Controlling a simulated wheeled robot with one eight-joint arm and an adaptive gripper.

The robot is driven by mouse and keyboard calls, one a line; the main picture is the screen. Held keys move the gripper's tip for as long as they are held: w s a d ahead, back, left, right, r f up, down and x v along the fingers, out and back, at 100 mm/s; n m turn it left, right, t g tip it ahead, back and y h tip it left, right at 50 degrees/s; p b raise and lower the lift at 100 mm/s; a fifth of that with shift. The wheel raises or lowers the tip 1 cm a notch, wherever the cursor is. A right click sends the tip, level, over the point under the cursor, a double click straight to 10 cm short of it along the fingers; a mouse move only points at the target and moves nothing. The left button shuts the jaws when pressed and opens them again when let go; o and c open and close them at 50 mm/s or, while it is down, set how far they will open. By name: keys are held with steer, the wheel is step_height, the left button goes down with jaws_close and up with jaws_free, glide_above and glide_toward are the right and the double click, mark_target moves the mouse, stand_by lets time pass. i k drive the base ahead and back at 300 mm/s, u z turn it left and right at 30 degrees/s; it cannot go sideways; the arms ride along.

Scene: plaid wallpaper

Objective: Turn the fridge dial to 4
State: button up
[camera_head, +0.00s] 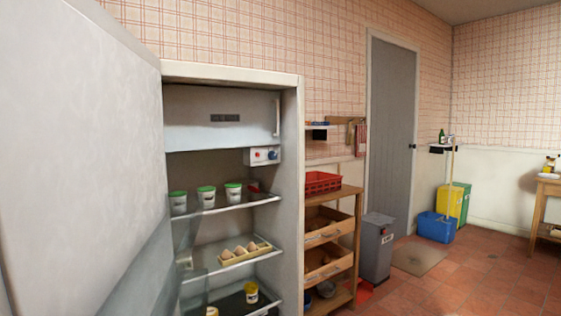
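The fridge (293,200) stands open at the left, its large pale door (80,150) swung toward me and filling the left of the view. A small white control box (250,157) sits inside at the upper right, under the freezer flap (210,105). The dial's numbers and setting are too small to read. My gripper is not in view.
Green-lidded tubs (206,197) stand on the fridge's upper shelf, below the control box. An egg tray (245,253) lies on a lower shelf. A wooden rack (356,240) and a grey bin (377,250) stand right of the fridge. Tiled floor (460,275) is open at the right.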

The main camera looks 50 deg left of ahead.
mark_target(272, 155)
steer(key=u, duration=0.05)
steer(key=k, duration=0.65)
steer(key=u, duration=1.05)
steer(key=i, duration=1)
